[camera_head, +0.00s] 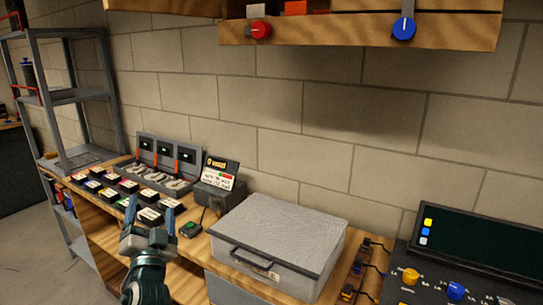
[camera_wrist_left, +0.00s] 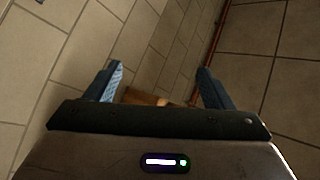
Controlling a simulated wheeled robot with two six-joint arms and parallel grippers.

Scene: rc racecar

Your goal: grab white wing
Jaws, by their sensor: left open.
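My left gripper (camera_head: 150,211) is in front of the workbench's left part in the head view. Its two fingers are apart, with nothing between them. In the left wrist view my left gripper (camera_wrist_left: 159,75) is open and empty, facing tiled surfaces. Several small pale pieces (camera_head: 158,179) lie in a dark rack against the wall, beyond the gripper. They are too small for me to tell whether one is the white wing. My right gripper does not show.
Several small dark boxes with coloured labels (camera_head: 95,187) stand left of the gripper. A sign stand (camera_head: 218,176) and a large grey case (camera_head: 285,229) are to its right. A metal shelf (camera_head: 75,97) stands at the left. A wooden shelf (camera_head: 340,37) overhangs the bench.

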